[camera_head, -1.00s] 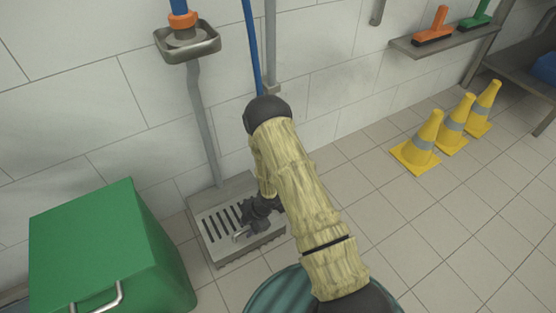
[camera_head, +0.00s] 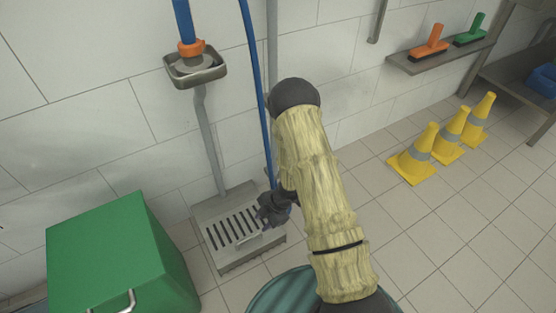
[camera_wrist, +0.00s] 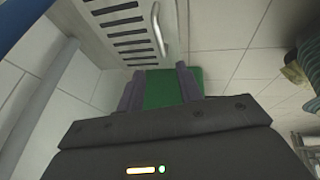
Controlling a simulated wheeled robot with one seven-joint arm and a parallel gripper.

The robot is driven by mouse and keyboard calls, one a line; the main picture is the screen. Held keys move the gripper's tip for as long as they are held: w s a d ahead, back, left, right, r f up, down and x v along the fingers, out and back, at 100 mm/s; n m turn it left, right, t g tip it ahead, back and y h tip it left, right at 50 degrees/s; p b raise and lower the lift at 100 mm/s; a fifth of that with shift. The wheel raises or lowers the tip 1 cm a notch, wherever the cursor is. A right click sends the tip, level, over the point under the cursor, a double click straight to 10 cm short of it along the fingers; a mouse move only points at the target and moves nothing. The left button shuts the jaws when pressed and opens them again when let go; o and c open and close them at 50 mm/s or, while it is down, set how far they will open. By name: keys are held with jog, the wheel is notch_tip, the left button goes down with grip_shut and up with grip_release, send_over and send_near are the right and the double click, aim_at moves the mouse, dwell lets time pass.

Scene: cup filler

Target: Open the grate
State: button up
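The grate (camera_head: 233,229) is a light grey slotted panel lying flat in a metal floor drain against the wall, in the head view. Its bar handle (camera_head: 248,242) is at the front edge. My gripper (camera_head: 265,214) is just above the grate's right side, apart from the handle and partly hidden by my arm. In the wrist view, my gripper (camera_wrist: 160,78) has its two fingers apart with nothing between them. The grate (camera_wrist: 124,24) and its handle (camera_wrist: 158,30) appear at the top, beyond the fingertips.
A green bin (camera_head: 120,250) stands left of the drain. A blue hose (camera_head: 256,70) hangs down the wall behind my gripper. Yellow cones (camera_head: 420,155) stand on the right. The floor between cones and drain is clear.

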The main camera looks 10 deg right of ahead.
jog(key=w+d+r+m+t+h+p, duration=0.1)
jog(key=d+r+m+p, duration=0.1)
jog(key=r+p, duration=0.4)
jog(key=w+d+r+m+t+h+p, duration=0.1)
jog(key=r+p, duration=0.5)
jog(key=r, duration=1.1)
jog(key=shift+w+d+r+m+p, duration=0.15)
jog(key=shift+w+d+m+p, duration=0.25)
jog(key=shift+d+m, duration=0.65)
jog(key=shift+w+d, duration=0.1)
